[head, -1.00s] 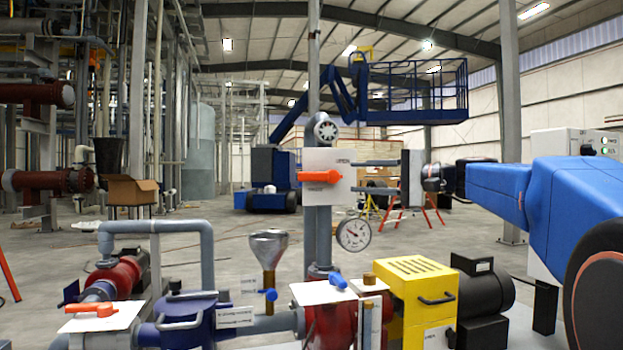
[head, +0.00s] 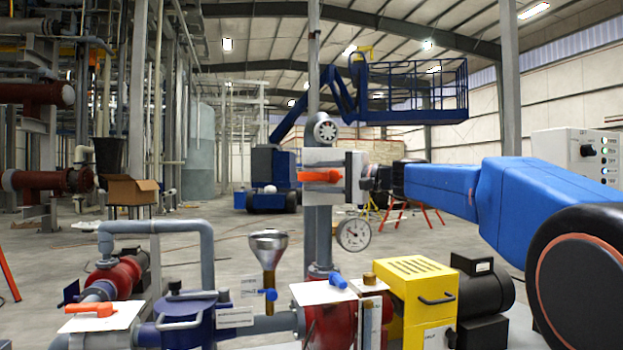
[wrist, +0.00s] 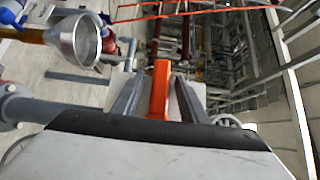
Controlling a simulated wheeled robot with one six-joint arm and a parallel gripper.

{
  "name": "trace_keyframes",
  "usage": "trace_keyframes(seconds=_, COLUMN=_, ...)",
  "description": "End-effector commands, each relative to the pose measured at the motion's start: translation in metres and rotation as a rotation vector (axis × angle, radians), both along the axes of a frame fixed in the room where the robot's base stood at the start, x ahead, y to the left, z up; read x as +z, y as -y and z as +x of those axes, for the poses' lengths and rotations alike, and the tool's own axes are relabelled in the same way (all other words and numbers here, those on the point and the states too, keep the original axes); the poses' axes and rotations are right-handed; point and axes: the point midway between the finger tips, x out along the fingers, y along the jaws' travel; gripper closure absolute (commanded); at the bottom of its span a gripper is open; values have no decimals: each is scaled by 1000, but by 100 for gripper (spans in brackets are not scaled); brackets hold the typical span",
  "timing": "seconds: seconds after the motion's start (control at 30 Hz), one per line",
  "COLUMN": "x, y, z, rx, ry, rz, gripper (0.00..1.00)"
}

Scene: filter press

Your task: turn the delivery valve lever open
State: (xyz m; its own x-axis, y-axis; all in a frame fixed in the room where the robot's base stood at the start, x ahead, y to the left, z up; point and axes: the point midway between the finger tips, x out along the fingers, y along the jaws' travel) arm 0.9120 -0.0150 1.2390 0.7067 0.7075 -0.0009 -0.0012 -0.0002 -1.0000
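The delivery valve lever (head: 318,176) is orange and lies horizontal in the head view, in front of a white plate (head: 318,156) on the grey upright pipe. In the wrist view the orange lever (wrist: 160,92) stands between my two fingers. My gripper (head: 312,177) reaches in from the right, with one finger above and one below the lever. It is open, and narrow gaps show beside the lever in the wrist view (wrist: 162,80). The gripper body and fingers hide part of the plate and its printing.
A steel funnel (head: 269,243), a yellow guard (head: 415,285) and a blue handle (head: 338,281) stand lower down. Another orange lever (head: 90,310) is at lower left.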

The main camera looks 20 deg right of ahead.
Motion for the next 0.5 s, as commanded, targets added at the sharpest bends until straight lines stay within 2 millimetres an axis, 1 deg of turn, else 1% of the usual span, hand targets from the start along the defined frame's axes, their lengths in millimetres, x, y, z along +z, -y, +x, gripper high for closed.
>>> trace_keyframes(seconds=0.1, x=1, y=-6, z=5, rx=0, ry=1, rz=0, gripper=61)
trace_keyframes(seconds=0.2, x=1, y=-9, z=8, rx=0, ry=1, rz=0, gripper=61)
trace_keyframes(seconds=0.47, x=1, y=-9, z=8, rx=0, ry=1, rz=0, gripper=61)
trace_keyframes(seconds=0.5, x=0, y=-9, z=8, rx=0, ry=1, rz=0, gripper=68)
